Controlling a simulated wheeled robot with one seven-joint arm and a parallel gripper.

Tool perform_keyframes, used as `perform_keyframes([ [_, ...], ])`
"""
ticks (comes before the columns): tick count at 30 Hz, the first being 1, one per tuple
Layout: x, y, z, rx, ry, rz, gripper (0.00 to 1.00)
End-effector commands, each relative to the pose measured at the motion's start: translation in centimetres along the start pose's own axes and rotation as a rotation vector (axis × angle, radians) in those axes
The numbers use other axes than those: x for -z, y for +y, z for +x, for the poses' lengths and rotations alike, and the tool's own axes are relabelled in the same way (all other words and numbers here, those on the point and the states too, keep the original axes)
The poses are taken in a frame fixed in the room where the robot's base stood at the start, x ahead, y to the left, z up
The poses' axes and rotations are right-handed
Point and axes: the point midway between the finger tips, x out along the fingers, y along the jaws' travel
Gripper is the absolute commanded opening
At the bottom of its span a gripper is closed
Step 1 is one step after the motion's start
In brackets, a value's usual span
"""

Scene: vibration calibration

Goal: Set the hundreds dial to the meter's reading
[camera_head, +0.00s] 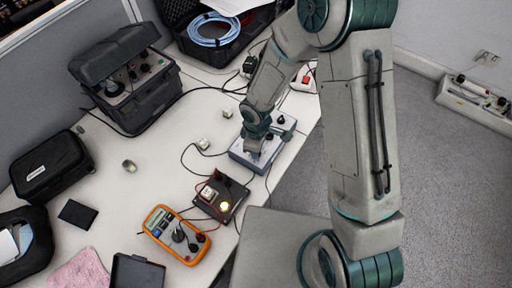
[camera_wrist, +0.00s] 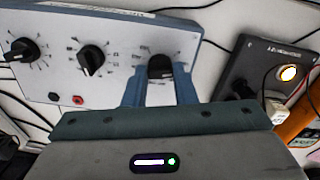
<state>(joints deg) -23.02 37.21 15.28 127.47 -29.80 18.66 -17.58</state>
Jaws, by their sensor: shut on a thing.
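A blue-grey dial box (camera_head: 238,155) lies on the table under my arm. In the wrist view, its panel (camera_wrist: 120,30) shows a left dial (camera_wrist: 22,48), a middle dial (camera_wrist: 91,59) and a right dial (camera_wrist: 161,67). The panel lettering is too small to read. The orange meter (camera_head: 189,257) lies nearer the front; its display (camera_head: 157,217) is too small to read.
A dark box with a lit lamp (camera_head: 224,206) sits between the meter and the dial box, with cables around it. It also shows in the wrist view (camera_wrist: 240,75). Black cases (camera_head: 50,165) line the left side. The table's right edge runs beside the dial box.

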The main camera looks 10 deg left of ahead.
Motion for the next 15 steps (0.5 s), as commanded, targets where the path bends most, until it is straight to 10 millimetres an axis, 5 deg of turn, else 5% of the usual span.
perform_keyframes([
  [14, -0.02, 0.11, -0.06, -0.002, 0.000, -0.020, 0.02],
  [15, -0.01, 0.11, -0.06, -0.002, 0.000, -0.020, 0.30],
])
